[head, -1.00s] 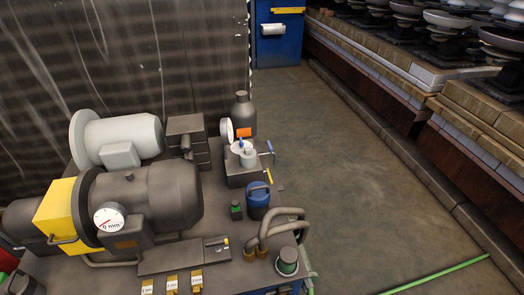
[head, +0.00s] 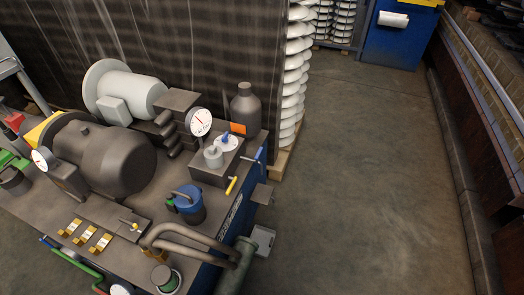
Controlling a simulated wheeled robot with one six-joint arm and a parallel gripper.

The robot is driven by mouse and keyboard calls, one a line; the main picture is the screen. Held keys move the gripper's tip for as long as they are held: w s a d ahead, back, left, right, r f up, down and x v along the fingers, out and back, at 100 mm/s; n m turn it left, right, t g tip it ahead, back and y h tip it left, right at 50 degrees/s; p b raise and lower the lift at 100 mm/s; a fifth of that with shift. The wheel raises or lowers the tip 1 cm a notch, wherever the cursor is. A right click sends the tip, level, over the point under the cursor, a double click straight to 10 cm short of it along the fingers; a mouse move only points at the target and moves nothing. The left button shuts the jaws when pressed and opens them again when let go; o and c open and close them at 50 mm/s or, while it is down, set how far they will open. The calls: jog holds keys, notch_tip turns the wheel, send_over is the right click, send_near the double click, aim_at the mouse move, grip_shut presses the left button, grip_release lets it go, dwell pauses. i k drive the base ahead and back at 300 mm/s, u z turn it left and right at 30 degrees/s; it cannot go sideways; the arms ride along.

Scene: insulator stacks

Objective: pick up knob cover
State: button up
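I cannot tell for certain which part is the knob cover. A small blue knob (head: 226,137) on a white disc sits on top of a grey valve block (head: 208,172). A light grey cylindrical cap (head: 212,156) stands on the same block, just left of and nearer than the blue knob. A yellow-handled lever (head: 231,185) and a blue-handled lever (head: 259,155) stick out from the block's right side. My gripper is not in view.
The hydraulic unit's grey top (head: 160,215) carries a large dark motor (head: 112,160), a round gauge (head: 200,122), a dark bottle (head: 245,108), a blue-topped canister (head: 188,207) and thick curved pipes (head: 190,238). White insulator stacks (head: 296,75) stand behind. The concrete floor (head: 365,180) at right is clear.

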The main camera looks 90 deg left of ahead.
aim_at(214, 155)
jog(key=i, duration=1.1)
jog(key=u, duration=1.8)
jog(key=i, duration=1.45)
jog(key=u, duration=3.05)
jog(key=i, duration=0.5)
